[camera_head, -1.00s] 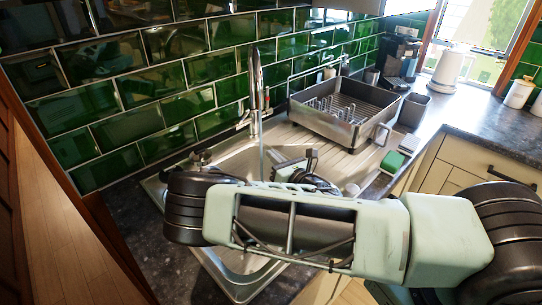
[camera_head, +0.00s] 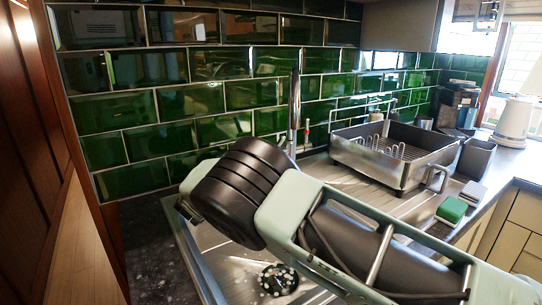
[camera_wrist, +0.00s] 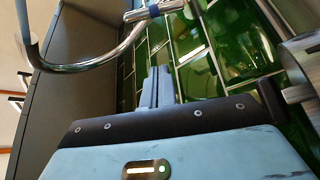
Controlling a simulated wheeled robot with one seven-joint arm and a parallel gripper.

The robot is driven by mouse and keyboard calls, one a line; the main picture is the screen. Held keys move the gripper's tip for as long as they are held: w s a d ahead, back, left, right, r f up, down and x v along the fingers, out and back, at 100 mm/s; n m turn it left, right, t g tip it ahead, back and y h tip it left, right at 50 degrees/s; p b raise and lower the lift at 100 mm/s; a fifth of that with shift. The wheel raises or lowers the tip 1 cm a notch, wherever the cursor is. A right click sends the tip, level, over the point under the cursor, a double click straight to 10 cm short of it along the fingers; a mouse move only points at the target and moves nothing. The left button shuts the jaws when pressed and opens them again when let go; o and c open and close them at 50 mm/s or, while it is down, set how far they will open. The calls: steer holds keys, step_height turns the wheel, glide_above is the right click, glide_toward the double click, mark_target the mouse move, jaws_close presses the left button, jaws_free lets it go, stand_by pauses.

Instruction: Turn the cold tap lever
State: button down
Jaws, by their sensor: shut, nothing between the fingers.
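The chrome tap (camera_head: 294,112) stands against the green tiles behind the sink in the head view. A small red-marked part (camera_head: 306,133) shows just right of its column. My arm hides the tap's lower part, and I cannot pick out the cold lever there. In the wrist view, my gripper (camera_wrist: 155,84) is shut and empty, its fingertips pointing at the tiles. A curved chrome pipe (camera_wrist: 92,64) lies to the upper left, apart from the fingers. A thick metal cylinder (camera_wrist: 302,58) with a short rod (camera_wrist: 297,94) is at the right edge; I cannot tell which tap part it is.
A metal dish rack (camera_head: 375,160) stands right of the tap, with a green sponge (camera_head: 452,210) in front. A white kettle (camera_head: 515,118) is farther right. Dark worktop (camera_head: 150,250) is clear at left. Green tiles (camera_head: 205,98) stand close behind.

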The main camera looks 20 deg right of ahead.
steer(key=w+d+p, duration=0.3)
steer(key=d, duration=0.5)
steer(key=shift+w+d+r+p, duration=0.25)
steer(key=shift+w+r+p, duration=0.05)
steer(key=shift+w+r, duration=0.1)
steer(key=m+b, duration=0.1)
steer(key=s+f+m+h+b, duration=0.1)
steer(key=b, duration=0.1)
steer(key=shift+s+d, duration=0.1)
steer(key=shift+d, duration=0.15)
steer(key=shift+r, duration=0.1)
stand_by(0.4)
